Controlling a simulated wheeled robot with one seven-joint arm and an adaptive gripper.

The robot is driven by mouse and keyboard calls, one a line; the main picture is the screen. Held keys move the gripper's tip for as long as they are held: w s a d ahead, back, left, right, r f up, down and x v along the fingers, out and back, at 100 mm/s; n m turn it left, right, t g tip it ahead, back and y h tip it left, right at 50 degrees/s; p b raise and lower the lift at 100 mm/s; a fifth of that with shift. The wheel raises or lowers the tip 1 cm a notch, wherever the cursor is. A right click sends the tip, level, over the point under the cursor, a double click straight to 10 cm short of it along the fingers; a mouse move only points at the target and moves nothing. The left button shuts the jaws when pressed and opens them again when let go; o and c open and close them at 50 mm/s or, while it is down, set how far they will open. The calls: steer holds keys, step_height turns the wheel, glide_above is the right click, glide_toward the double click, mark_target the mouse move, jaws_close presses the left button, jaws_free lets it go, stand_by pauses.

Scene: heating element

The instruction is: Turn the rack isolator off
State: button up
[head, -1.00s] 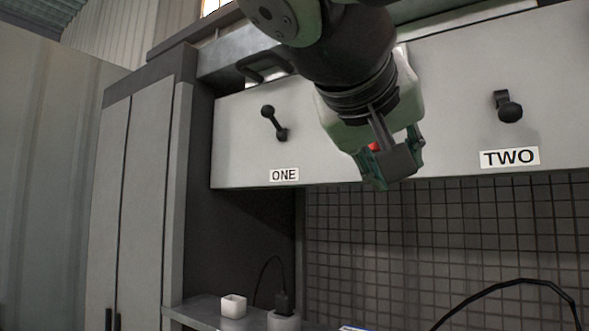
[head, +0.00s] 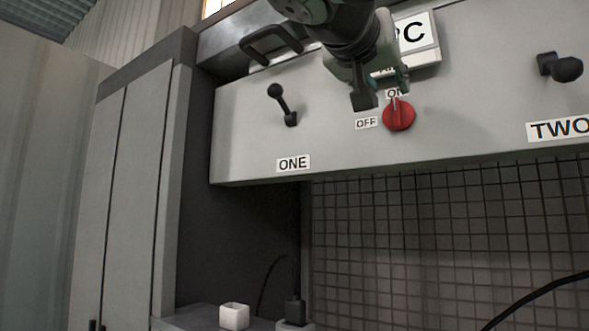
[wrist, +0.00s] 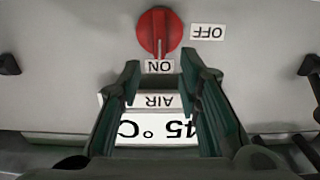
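The red rotary knob (head: 398,115), likely the rack isolator, is on the grey panel between levers ONE and TWO. Its white pointer line is up at the ON label (head: 396,94). The OFF label (head: 366,123) is to its left. My gripper (head: 383,90) is just above and in front of the knob in the head view, partly hiding the ON label. In the upside-down wrist view, the knob (wrist: 159,33) lies beyond my fingertips (wrist: 160,70), roughly between their lines. The fingers are spread and empty, apart from the knob.
Black lever ONE (head: 283,105) is left of the knob and lever TWO (head: 560,67) is right. A temperature display (head: 415,35) sits above, partly behind my arm. A black handle (head: 271,45) is at upper left. A white cup (head: 234,316) stands below.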

mark_target(394, 99)
steer(key=shift+x, duration=2.05)
jaws_close()
